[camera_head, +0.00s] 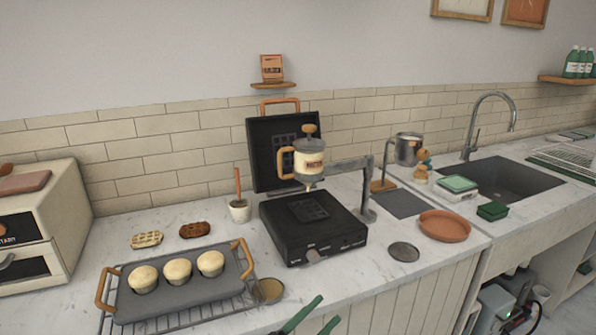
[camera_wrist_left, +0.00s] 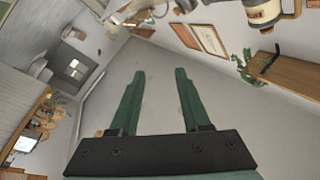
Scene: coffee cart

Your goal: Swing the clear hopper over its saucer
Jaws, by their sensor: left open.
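The hopper (camera_head: 309,164) has a cream body with a label, a wooden knob on top and a wooden handle on its left. It hangs from a grey swing arm (camera_head: 350,164) on a post, with its spout above the open black waffle iron (camera_head: 318,241). It also shows at the top of the left wrist view (camera_wrist_left: 263,12). A small grey round dish (camera_head: 404,251) and a larger terracotta dish (camera_head: 445,226) lie right of the iron; I cannot tell which is its saucer. My left gripper (camera_head: 329,308) is open and empty at the front edge, well below the hopper. Its green fingers are apart in the wrist view (camera_wrist_left: 160,75).
A tray (camera_head: 190,292) with several cream-topped cups stands on a rack at front left. A small pot (camera_head: 239,210) with a wooden stick stands left of the iron. The sink (camera_head: 510,178) is at right.

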